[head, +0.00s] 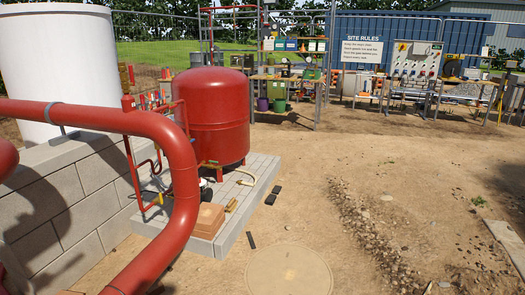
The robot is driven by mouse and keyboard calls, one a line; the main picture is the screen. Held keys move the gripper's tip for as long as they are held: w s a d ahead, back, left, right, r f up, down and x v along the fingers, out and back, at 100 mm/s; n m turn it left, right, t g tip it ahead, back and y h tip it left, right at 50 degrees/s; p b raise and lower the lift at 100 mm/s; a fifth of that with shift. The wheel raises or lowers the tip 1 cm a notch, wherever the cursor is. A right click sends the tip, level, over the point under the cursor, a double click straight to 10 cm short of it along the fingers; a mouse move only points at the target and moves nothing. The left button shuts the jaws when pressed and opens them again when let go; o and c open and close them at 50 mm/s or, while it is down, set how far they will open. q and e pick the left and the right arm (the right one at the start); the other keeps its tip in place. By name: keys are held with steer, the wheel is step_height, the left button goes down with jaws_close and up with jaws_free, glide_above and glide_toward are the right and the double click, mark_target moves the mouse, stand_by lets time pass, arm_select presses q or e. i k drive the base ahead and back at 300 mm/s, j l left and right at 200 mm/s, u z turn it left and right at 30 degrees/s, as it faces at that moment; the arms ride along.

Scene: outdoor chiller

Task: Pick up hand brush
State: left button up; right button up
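I cannot make out a hand brush for certain. A small tan and dark piece (231,205) lies on the grey block plinth (256,190), beside a brown box (209,220); it is too small to tell whether it is the brush. Small dark flat pieces (273,194) lie on the dirt just right of the plinth, and a thin dark piece (251,240) lies closer, near its front corner. Neither of my grippers shows in the head view.
A thick red pipe (181,190) curves across the left foreground, before a red tank (214,115) and a block wall (55,205). A round cover (289,270) lies in the ground. Open dirt (400,190) stretches right. Shelves (290,75) and benches (410,90) stand behind.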

mark_target(232, 205)
steer(key=i, duration=2.2)
steer(key=i+u, duration=0.25)
steer(key=i, duration=0.25)
steer(key=i+l+u, duration=0.2)
steer(key=i, duration=0.3)
steer(key=i+l+u, duration=0.25)
steer(key=i, duration=0.25)
